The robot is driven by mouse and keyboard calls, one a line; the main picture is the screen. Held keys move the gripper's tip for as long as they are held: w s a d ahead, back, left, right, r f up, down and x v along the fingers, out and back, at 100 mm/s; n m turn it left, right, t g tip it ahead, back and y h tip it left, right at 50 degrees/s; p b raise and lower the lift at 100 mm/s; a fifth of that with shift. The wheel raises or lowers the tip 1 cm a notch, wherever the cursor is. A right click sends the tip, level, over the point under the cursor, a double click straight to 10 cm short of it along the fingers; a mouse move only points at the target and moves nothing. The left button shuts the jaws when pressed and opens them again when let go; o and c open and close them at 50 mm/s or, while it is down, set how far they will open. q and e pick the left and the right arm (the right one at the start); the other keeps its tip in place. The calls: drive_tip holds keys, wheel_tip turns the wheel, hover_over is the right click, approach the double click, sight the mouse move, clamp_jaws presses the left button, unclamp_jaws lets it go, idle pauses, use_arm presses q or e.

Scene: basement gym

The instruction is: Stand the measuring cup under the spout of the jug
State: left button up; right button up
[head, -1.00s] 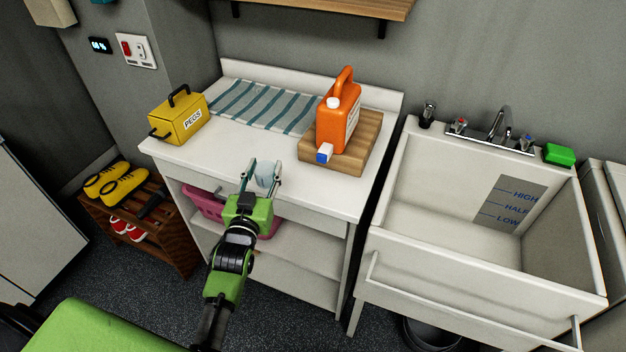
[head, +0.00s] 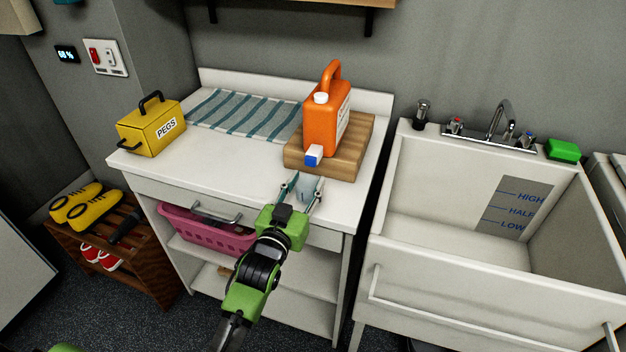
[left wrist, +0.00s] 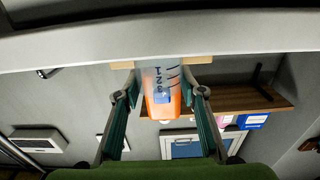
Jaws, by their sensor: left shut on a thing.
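My left gripper (head: 304,190) is shut on the clear measuring cup (head: 308,187), which is upright just in front of the block, below the spout in the head view. I cannot tell whether the cup touches the counter. In the left wrist view, which is upside down, the cup (left wrist: 160,72) with dark marks is between the fingers, and the orange jug (left wrist: 160,108) shows behind it. My right gripper is not in view.
A yellow peg box (head: 150,128) and a striped towel (head: 243,112) are on the counter's left and back. The counter front (head: 215,172) is clear. A white sink (head: 440,240) stands at right. A pink basket (head: 205,228) is on the shelf below.

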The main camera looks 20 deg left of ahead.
sight(310, 177)
use_arm(q)
drive_tip(key=shift+w, duration=0.75)
drive_tip(key=w+b, duration=0.2)
drive_tip(key=w, duration=0.1)
drive_tip(key=shift+w+d+f+b, duration=0.1)
drive_tip(key=shift+w+b, duration=0.25)
drive_tip(key=shift+w+f, duration=0.1)
drive_tip(key=shift+f, duration=0.05)
drive_tip(key=shift+r, duration=0.2)
drive_tip(key=shift+f, duration=0.25)
drive_tip(key=o, duration=0.9)
drive_tip(key=shift+r, duration=0.25)
